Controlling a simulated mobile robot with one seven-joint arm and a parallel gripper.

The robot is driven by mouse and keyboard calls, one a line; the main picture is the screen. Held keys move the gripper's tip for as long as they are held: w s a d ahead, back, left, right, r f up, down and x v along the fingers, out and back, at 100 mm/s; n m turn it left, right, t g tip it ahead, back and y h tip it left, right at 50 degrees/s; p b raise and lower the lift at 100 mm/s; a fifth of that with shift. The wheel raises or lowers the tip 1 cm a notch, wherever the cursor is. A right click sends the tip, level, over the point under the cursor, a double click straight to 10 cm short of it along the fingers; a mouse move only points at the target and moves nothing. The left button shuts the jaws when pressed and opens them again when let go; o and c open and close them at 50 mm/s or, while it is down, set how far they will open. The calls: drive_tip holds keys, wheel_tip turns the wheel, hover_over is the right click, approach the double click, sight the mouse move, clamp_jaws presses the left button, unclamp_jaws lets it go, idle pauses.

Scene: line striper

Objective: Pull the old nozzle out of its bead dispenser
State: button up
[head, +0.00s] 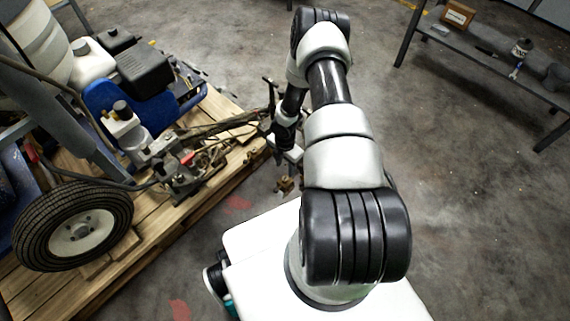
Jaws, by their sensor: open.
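My gripper (288,170) hangs below my wrist, just right of the pallet's edge, with its jaws open. It is small in the head view and partly hidden behind my arm. A small brass-coloured part (284,185) shows just below the gripper; it may be the bead dispenser end with the old nozzle, but I cannot tell them apart. I cannot tell whether the fingers touch it.
The line striper stands on a wooden pallet (120,270) at the left, with a black tyre (72,226), a blue cover (103,103) and metal linkages (185,165) reaching toward my gripper. A bench (480,55) stands at the upper right. Concrete floor on the right is clear.

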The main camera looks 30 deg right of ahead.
sight(285, 178)
wheel_tip(285, 178, down, 9)
drive_tip(key=b, duration=0.6)
drive_tip(key=shift+r+b, duration=0.1)
drive_tip(key=shift+b, duration=0.3)
drive_tip(key=c, duration=1)
drive_tip(key=shift+r, duration=0.1)
drive_tip(key=shift+r+p, duration=0.35)
drive_tip(key=shift+r, duration=0.3)
drive_tip(key=shift+r+p, duration=1.65)
drive_tip(key=shift+r, duration=0.95)
